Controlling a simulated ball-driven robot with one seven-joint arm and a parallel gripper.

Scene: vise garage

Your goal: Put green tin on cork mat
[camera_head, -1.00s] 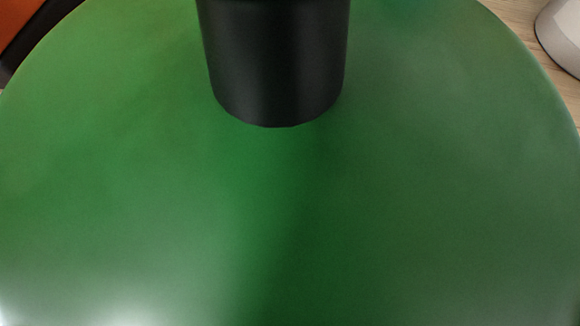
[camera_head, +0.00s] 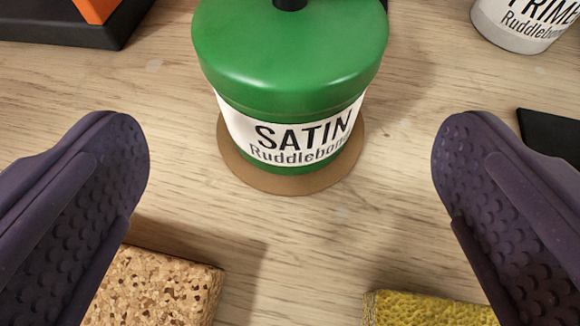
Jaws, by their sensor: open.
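The green tin (camera_head: 290,60) stands upright at the top centre, with a black knob on its lid and a white label reading SATIN. It rests on a flat, round brown mat (camera_head: 236,168), whose rim shows around the tin's front and sides. The mat looks cork-coloured, but its texture is too smooth to be sure. My gripper (camera_head: 291,130) is open and empty. Its two purple padded fingers are spread wide at left and right, apart from the tin, which stands beyond them.
A speckled cork block (camera_head: 160,288) lies at the lower left and a yellow-green sponge-like block (camera_head: 428,308) at the lower right. A white tin (camera_head: 515,25) is at the upper right, a black object (camera_head: 552,140) below it. A black and orange object (camera_head: 75,25) is upper left.

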